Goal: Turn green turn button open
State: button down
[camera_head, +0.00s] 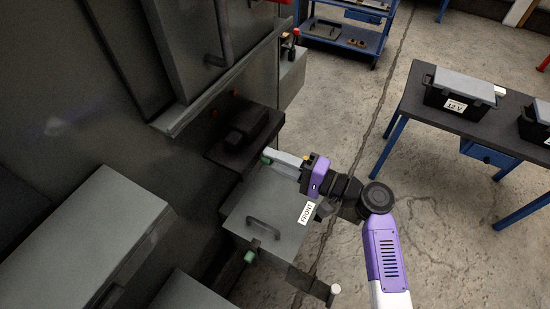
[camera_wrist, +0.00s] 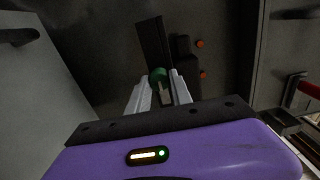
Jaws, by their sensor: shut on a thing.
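A green turn button (camera_wrist: 157,75) shows between my fingertips in the wrist view. In the head view this green turn button (camera_head: 267,159) is at the far left corner of a grey cover (camera_head: 282,215) marked FRONT. My gripper (camera_head: 273,156) reaches it from the right, its pale fingers shut on it; the wrist view also shows my gripper (camera_wrist: 160,84). A second green turn button (camera_head: 250,257) sits at the near edge of the cover, apart from my gripper. The fingers hide part of the held button, so its exact angle is hard to tell.
The cover has a dark handle (camera_head: 265,228). A dark block (camera_head: 248,130) and a large grey cabinet (camera_head: 185,50) stand behind it. A table (camera_head: 425,115) with black boxes (camera_head: 459,92) is at the right. Open floor lies between.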

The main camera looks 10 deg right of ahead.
jog(key=c, duration=1.1)
grip_release()
jog(key=shift+c, duration=0.2)
jog(key=b+v, duration=0.1)
jog(key=v, duration=0.7)
jog(key=shift+w, duration=0.1)
